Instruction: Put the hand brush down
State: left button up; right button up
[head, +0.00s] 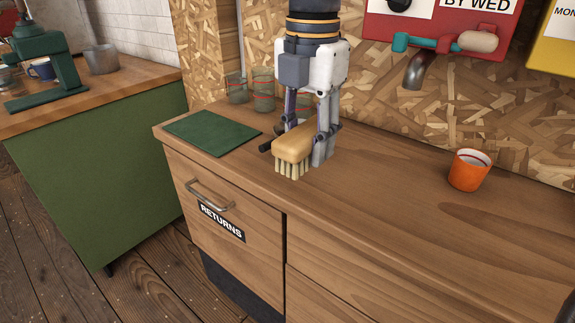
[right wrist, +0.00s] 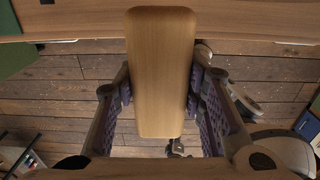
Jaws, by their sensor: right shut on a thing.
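The hand brush (head: 294,146) has a pale wooden back and light bristles that point down. My right gripper (head: 304,150) is shut on it, with a finger on either side of the wooden back. In the head view the brush is over the wooden counter (head: 370,190), just right of a dark green mat (head: 213,132). I cannot tell whether the bristles touch the counter. In the right wrist view the brush's wooden back (right wrist: 161,75) is between the two fingers and hides part of the counter edge (right wrist: 75,20). My left gripper is not in view.
Several glasses (head: 262,82) stand behind the mat by the wall. An orange cup (head: 469,170) stands at the right. A drawer labelled RETURNS (head: 221,222) is below the mat. The counter between brush and cup is clear. A red wall box (head: 440,30) hangs above.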

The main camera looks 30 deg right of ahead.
jog(key=w+d+f, duration=0.1)
jog(key=w+f, duration=0.1)
jog(key=w+d+f, duration=0.1)
jog(key=w+f, duration=0.1)
jog(key=w, duration=0.1)
jog(key=w+d+f, duration=0.1)
jog(key=w+f, duration=0.1)
jog(key=f, duration=0.1)
jog(key=shift+w+d+f+b, duration=0.1)
jog(key=shift+w+d+b, duration=0.1)
jog(key=shift+b, duration=0.2)
jog(key=shift+w+d+f, duration=0.1)
jog(key=shift+w+f, duration=0.1)
jog(key=shift+f, duration=0.8)
jog(key=shift+w+d+f, duration=0.1)
jog(key=shift+w+f, duration=0.05)
jog(key=shift+f, duration=0.8)
jog(key=o, duration=1.3)
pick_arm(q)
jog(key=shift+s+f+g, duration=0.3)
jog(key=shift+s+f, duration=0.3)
pick_arm(e)
notch_tip(320, 180, up, 12)
jog(key=shift+r, duration=0.15)
